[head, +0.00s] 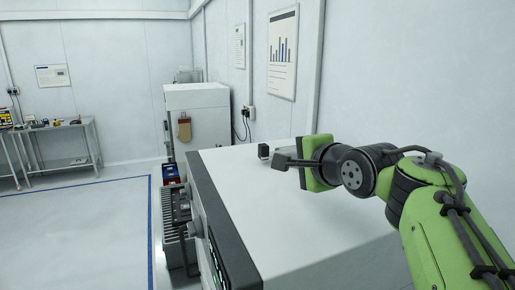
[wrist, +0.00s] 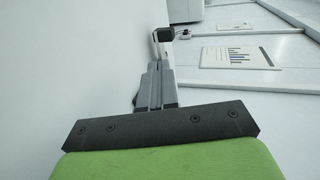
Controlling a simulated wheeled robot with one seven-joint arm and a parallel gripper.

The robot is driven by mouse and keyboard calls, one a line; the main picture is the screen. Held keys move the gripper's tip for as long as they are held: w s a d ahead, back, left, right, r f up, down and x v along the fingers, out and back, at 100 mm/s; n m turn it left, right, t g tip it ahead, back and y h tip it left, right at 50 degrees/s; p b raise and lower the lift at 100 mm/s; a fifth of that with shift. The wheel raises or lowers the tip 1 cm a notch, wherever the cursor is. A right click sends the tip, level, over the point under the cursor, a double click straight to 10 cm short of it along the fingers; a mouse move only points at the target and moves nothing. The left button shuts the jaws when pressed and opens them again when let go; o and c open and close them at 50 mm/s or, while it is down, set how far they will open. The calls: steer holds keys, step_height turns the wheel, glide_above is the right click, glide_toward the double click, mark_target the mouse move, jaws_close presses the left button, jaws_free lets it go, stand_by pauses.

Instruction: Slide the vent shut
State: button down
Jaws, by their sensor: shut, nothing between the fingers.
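My gripper (head: 280,161) is shut and empty, held over the white top of the machine (head: 240,180) and pointing left in the head view. Its closed fingers show in the wrist view (wrist: 160,68). A small dark block (head: 264,151) stands on the machine top near the back edge, just past the fingertips in the head view. It also shows beyond the fingers in the wrist view (wrist: 164,33). It may be the vent's slider. I cannot tell whether the fingers touch it, and no vent opening is clearly visible.
The machine's dark front edge (head: 222,225) runs along the left of its top. The wall with a chart (head: 283,52) is close on the right. The floor at left is clear up to a workbench (head: 60,130).

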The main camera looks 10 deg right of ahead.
steer(key=shift+w+d, duration=0.1)
steer(key=shift+d, duration=0.05)
steer(key=p, duration=0.3)
glide_toward(266, 149)
steer(key=x, duration=0.5)
steer(key=shift+f, duration=0.25)
steer(key=shift+w, duration=0.6)
steer(key=shift+w+a+f, duration=0.1)
steer(key=shift+w+a, duration=0.1)
steer(key=shift+s, duration=0.15)
